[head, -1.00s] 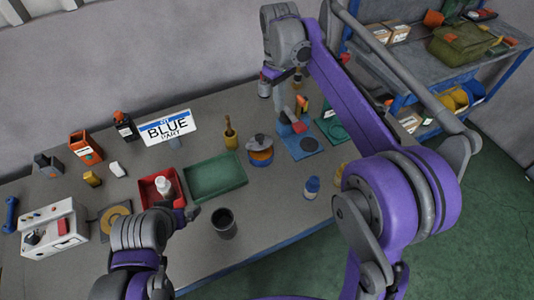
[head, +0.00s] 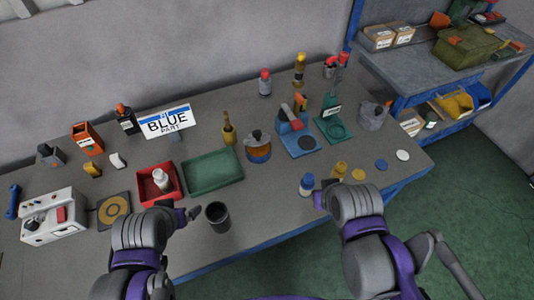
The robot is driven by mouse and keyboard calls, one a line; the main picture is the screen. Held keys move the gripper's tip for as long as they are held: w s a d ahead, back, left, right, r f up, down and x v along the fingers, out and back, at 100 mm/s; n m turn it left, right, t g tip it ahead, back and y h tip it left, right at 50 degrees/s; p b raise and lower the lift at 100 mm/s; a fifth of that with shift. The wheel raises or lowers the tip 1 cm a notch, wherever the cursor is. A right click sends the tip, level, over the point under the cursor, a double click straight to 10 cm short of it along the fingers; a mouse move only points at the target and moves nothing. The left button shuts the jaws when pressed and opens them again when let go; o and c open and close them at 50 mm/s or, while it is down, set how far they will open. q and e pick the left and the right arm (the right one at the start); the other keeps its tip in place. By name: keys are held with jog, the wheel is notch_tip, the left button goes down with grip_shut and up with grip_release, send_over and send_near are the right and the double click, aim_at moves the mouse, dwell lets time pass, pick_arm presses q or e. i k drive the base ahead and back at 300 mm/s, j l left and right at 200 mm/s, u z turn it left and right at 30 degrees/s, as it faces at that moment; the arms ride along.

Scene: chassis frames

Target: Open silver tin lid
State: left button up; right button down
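A round tin (head: 258,154) with a silver-grey top and an orange band stands mid-table, right of the green tray. A dark knob or handle shows on its top; whether the lid sits fully on is too small to tell. My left gripper (head: 193,213) is low over the front of the table, left of a dark cup, with nothing visible in it.
The dark cup (head: 217,216) stands between my grippers. The green tray (head: 213,172) and red tray (head: 157,184) lie left of the tin. A blue stand (head: 296,140) is close on its right. A grey container (head: 372,116) stands at the right.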

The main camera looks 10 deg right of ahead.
aim_at(258, 139)
jog(key=k+l+u, duration=0.2)
jog(key=l, duration=0.2)
jog(key=k+l+u, duration=0.15)
jog(key=l, duration=0.2)
jog(key=k+l+u, duration=0.2)
jog(key=i+l, duration=0.15)
jog(key=i, duration=0.3)
